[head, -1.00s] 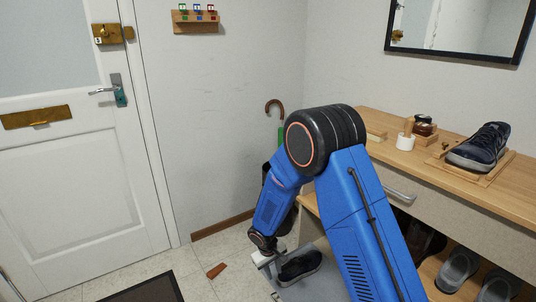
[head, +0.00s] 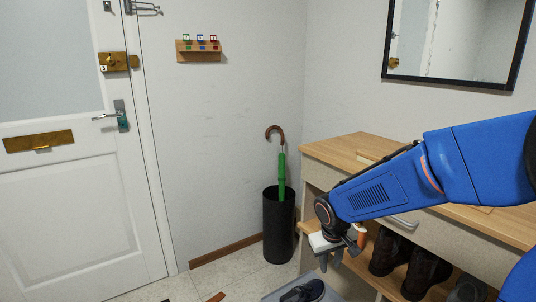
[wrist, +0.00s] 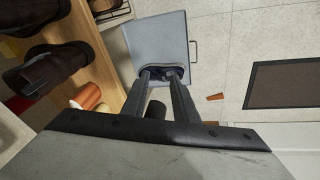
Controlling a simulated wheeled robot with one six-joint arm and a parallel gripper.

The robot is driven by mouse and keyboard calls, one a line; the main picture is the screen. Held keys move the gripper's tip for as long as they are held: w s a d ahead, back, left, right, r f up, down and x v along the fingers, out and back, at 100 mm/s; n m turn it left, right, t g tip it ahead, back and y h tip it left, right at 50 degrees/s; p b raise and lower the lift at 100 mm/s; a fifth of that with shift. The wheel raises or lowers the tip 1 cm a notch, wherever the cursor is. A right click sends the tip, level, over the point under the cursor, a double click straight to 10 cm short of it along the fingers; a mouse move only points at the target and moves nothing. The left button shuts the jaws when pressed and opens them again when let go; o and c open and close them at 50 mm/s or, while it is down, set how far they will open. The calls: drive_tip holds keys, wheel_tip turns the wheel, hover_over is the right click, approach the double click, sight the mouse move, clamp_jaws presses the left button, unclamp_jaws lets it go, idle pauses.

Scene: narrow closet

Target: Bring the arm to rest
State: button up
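My arm is bent in from the right edge of the head view, in front of the bench. My gripper (head: 338,257) hangs at its end, fingers down, near the bench's shelf and above a grey tray (head: 273,296). In the wrist view the two fingers of my gripper (wrist: 161,74) stand apart with nothing held between them. A dark shoe (head: 303,291) lies on the grey tray below; it also shows beyond the fingertips in the wrist view (wrist: 180,72).
The wooden bench (head: 345,145) with dark boots (head: 388,250) on its shelf is close to my arm. An orange-brown cylinder (wrist: 88,95) is near my gripper. A black bin (head: 278,225) holds a green umbrella (head: 281,175). A brown wedge (wrist: 215,97) and dark mat (wrist: 283,84) lie on the floor.

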drive_tip(key=s+d+r+m, duration=0.1)
drive_tip(key=s+d+r, duration=0.2)
drive_tip(key=s, duration=0.5)
drive_tip(key=s+d+r+m+t, duration=0.1)
drive_tip(key=s+d+r, duration=0.2)
drive_tip(key=s, duration=0.6)
drive_tip(key=s+d+r+m+t+y, duration=0.1)
drive_tip(key=s+d+r, duration=0.2)
drive_tip(key=s+r, duration=0.2)
drive_tip(key=s, duration=0.3)
drive_tip(key=shift+s+d+r, duration=0.3)
drive_tip(key=shift+s+d, duration=0.05)
